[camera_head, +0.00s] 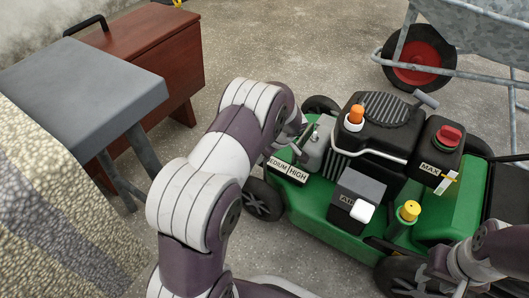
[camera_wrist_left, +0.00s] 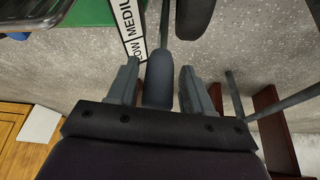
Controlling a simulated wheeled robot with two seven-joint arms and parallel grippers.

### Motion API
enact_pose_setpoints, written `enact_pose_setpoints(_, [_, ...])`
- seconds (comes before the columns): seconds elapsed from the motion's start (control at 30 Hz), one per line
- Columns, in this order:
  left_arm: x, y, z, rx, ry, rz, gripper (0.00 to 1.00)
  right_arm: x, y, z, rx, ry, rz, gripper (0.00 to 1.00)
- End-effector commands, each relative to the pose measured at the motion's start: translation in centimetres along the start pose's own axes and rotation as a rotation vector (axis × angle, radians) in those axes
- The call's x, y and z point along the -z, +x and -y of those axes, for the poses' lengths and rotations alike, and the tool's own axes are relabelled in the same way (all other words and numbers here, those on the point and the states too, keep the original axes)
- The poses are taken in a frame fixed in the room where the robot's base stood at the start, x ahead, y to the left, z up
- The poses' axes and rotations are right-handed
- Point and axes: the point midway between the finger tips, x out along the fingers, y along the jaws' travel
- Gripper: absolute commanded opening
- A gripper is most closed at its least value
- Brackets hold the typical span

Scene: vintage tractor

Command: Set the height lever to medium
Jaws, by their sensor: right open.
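The green mower (camera_head: 325,215) stands at the right in the head view. Its height label (camera_head: 286,170) shows "EDIUM" and "HIGH"; my left arm covers the rest. In the left wrist view the label (camera_wrist_left: 130,28) shows "LOW" and part of "MEDIUM". The height lever (camera_wrist_left: 158,80) has a dark grip and thin shaft beside the label; its exact setting is unclear. My left gripper (camera_wrist_left: 160,82) is open, with one finger on each side of the grip. My right gripper (camera_head: 428,280) is open near the mower's rear wheel, partly unclear.
The mower top carries an orange-capped part (camera_head: 355,115), a red knob (camera_head: 449,134) and a yellow cap (camera_head: 410,210). A grey stool (camera_head: 80,95) and red-brown cabinet (camera_head: 160,50) stand left. A wheelbarrow (camera_head: 475,30) is at the upper right. Concrete floor between is clear.

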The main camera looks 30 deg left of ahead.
Motion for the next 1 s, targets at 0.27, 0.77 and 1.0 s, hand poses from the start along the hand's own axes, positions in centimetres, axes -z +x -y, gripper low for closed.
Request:
enact_pose_setpoints(0.27, [0.0,-0.1,-0.1,-0.002,0.0,0.0,0.57,0.0,0.0,0.0,0.0,0.0,0.0,0.43])
enact_pose_setpoints(0.77, [0.3,-11.1,-0.1,-0.003,0.001,0.0,0.57,0.8,-6.6,0.0,0.0,0.0,0.0,0.43])
enact_pose_setpoints(1.0, [0.0,-12.8,0.0,0.0,0.0,0.001,0.57,0.8,-7.2,0.0,0.0,0.0,0.0,0.43])
